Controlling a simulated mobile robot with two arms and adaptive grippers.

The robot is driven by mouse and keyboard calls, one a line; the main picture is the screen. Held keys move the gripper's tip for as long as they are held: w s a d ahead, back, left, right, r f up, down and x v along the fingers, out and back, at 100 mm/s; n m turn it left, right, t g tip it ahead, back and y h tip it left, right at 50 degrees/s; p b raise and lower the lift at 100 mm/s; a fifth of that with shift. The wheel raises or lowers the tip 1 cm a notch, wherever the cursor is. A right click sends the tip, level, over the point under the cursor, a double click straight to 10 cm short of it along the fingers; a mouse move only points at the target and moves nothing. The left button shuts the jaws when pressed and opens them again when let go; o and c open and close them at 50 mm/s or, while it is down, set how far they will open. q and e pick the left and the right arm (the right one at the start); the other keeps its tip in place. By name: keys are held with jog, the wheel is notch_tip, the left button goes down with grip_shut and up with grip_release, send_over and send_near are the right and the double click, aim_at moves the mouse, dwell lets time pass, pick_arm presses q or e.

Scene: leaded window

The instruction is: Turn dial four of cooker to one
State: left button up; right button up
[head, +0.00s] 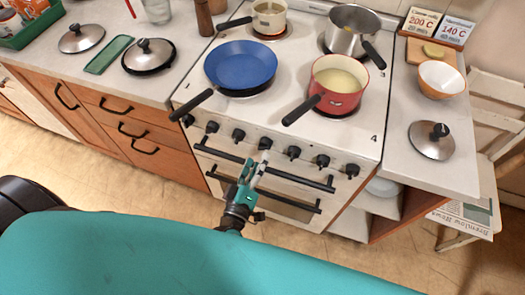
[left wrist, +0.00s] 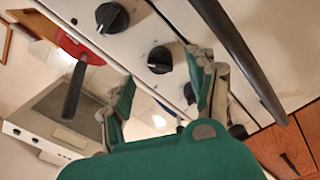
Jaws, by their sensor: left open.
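The white cooker (head: 290,110) has a row of several black dials along its front edge. One dial (head: 266,142) is just beyond my left gripper (head: 254,168) in the head view. My left gripper is open and empty, in front of the cooker's front below the dial row. In the left wrist view a black dial (left wrist: 160,60) shows between the spread fingers of the gripper (left wrist: 162,70), and another dial (left wrist: 112,18) is above it to the left. No contact with a dial is visible. The dial markings are too small to read. A printed 4 (head: 374,138) is beside the red pot. My right gripper is not in view.
The oven handle bar (head: 262,165) runs below the dials. The red pot's handle (head: 301,110) and the blue pan's handle (head: 191,105) stick out over the cooker's front. A pot (head: 352,32) and a cream pan (head: 269,17) stand behind. A lid (head: 431,140) lies on the right counter.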

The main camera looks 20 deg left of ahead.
pick_arm(q)
jog(key=s, duration=0.7)
jog(key=shift+s+a, duration=0.15)
jog(key=s+a+f+m+g+h, duration=0.1)
jog(key=s+f+m+g, duration=0.2)
jog(key=f, duration=0.6)
jog(key=s+f+m+g, duration=0.2)
jog(key=f+m+g, duration=0.1)
jog(key=f, duration=0.7)
jog(key=s+a+f+m+g+h, duration=0.1)
jog(key=s+f+m+g, duration=0.25)
jog(key=f, duration=0.55)
jog(key=s+a+f+m+g+y, duration=0.1)
jog(key=s+a+f+m+g, duration=0.1)
jog(key=s+f, duration=0.4)
jog(key=s+a+f+m+g+y, duration=0.1)
jog(key=s+a+f+g, duration=0.4)
jog(key=s, duration=0.6)
notch_tip(320, 180, down, 2)
jog(key=shift+a+f+m+y, duration=0.25)
jog(key=shift+a+m, duration=0.2)
jog(key=shift+m, duration=0.3)
jog(key=shift+g, duration=0.25)
